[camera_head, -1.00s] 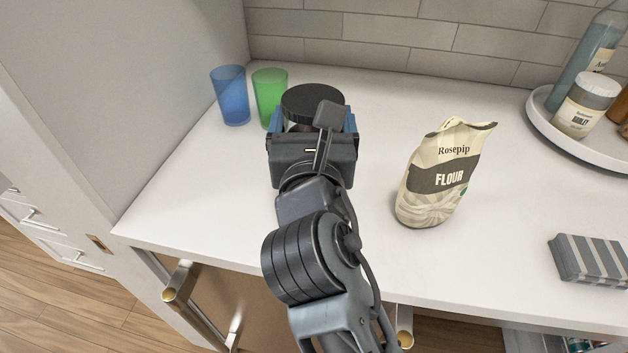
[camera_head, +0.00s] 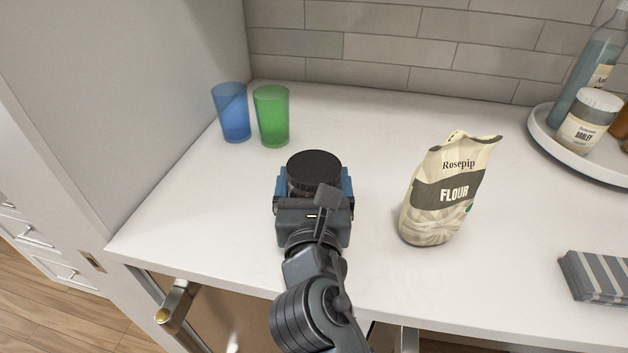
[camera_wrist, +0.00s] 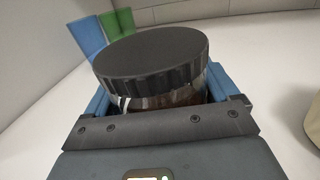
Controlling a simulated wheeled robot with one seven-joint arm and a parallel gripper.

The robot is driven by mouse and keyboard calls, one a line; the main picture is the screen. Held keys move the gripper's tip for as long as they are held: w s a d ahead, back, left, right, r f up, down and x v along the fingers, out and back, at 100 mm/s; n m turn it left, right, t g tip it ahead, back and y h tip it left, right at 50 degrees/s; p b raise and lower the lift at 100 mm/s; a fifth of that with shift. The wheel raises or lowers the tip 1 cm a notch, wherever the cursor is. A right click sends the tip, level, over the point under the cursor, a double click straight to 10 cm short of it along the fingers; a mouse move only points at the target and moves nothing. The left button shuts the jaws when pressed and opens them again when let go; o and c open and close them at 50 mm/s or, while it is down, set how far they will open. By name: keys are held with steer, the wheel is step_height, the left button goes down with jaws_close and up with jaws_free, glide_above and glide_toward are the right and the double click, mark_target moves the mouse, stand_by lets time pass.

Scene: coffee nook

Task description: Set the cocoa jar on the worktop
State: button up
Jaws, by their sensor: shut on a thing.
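The cocoa jar (camera_head: 314,170) has a black ribbed lid and a clear body with dark brown contents. It sits between the blue-padded fingers of my gripper (camera_head: 314,188), which is shut on it. The jar is over the white worktop (camera_head: 220,220), left of the flour bag. In the wrist view the jar (camera_wrist: 152,62) stands upright between the fingers of my gripper (camera_wrist: 160,100). Its base is hidden, so I cannot tell whether it touches the worktop.
A blue cup (camera_head: 232,112) and a green cup (camera_head: 271,115) stand behind the jar to the left. A flour bag (camera_head: 448,190) stands to the right. A striped cloth (camera_head: 598,276) and a round tray (camera_head: 560,146) with a jar and bottles are farther right. Bare worktop surrounds my gripper.

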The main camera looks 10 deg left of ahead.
steer(key=o, duration=1.1)
steer(key=shift+f, duration=0.1)
steer(key=shift+o, duration=0.2)
steer(key=shift+s, duration=0.15)
steer(key=s, duration=0.4)
steer(key=s+d, duration=0.1)
steer(key=s, duration=0.2)
steer(key=s+d, duration=0.1)
steer(key=s, duration=0.3)
steer(key=shift+s+b, duration=0.3)
